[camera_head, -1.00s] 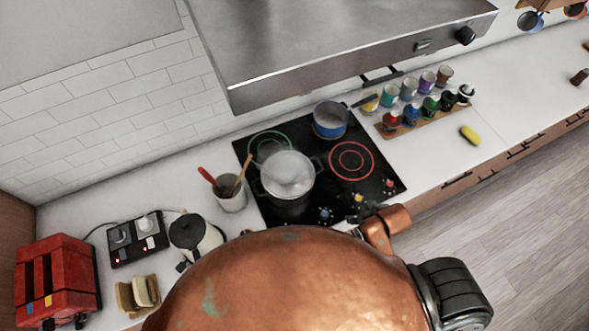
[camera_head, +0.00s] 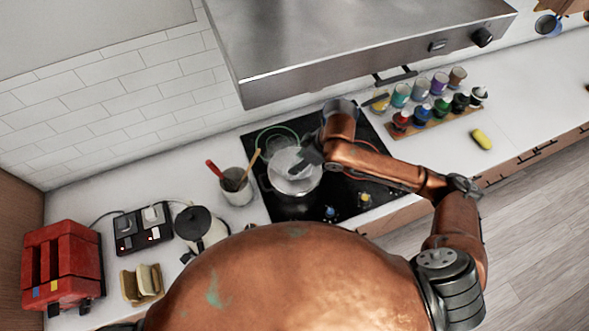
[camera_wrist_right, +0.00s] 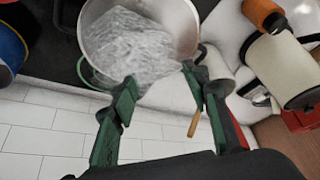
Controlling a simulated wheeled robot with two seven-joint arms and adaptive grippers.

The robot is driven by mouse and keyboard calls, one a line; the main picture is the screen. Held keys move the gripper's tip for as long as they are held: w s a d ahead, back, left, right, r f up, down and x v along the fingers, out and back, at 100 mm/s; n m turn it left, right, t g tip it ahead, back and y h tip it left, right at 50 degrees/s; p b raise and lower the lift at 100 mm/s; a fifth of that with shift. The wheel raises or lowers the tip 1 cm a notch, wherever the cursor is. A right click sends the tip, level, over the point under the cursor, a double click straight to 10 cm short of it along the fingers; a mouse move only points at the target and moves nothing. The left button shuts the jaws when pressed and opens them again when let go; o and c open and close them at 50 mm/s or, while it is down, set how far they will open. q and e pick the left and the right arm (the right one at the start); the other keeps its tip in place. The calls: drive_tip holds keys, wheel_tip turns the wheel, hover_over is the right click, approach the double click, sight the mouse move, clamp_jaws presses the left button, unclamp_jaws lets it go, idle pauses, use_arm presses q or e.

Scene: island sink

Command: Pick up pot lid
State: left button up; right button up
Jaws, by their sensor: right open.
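A large metal pot (camera_head: 293,187) stands on the black hob (camera_head: 286,208). In the right wrist view, the pot (camera_wrist_right: 180,22) appears open, with a rippled, watery-looking surface inside. I cannot make out a separate pot lid on it. My right gripper (camera_head: 303,163) is over the pot in the head view and hides part of its rim. In the right wrist view, my right gripper (camera_wrist_right: 160,78) has its two green-black fingers spread near the pot's rim, with nothing between them. Whether they touch the rim is unclear. My left gripper is not in view.
A utensil cup (camera_head: 238,192) and a kettle (camera_head: 203,228) stand left of the hob. A blue pot (camera_wrist_right: 10,50) shows at the wrist view's left edge. A spice rack (camera_head: 440,118) and a yellow sponge (camera_head: 482,139) lie right. The range hood (camera_head: 350,45) hangs above.

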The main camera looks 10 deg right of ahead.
drive_tip(key=shift+w+d+f+h, duration=0.15)
drive_tip(key=shift+w+f, duration=0.1)
drive_tip(key=shift+w, duration=0.2)
drive_tip(key=shift+w+d+f+h, duration=0.15)
drive_tip(key=shift+w+f, duration=0.1)
drive_tip(key=shift+w, duration=0.2)
drive_tip(key=f+p, duration=0.1)
drive_tip(key=f, duration=0.1)
drive_tip(key=f+p, duration=0.1)
drive_tip(key=f, duration=0.1)
drive_tip(key=shift+w+a, duration=0.15)
drive_tip(key=shift+w, duration=0.25)
drive_tip(key=shift+w+a+f, duration=0.15)
drive_tip(key=shift+a+f, duration=0.05)
drive_tip(key=shift+f, duration=0.4)
drive_tip(key=shift+c, duration=0.5)
clamp_jaws()
drive_tip(key=shift+r, duration=0.1)
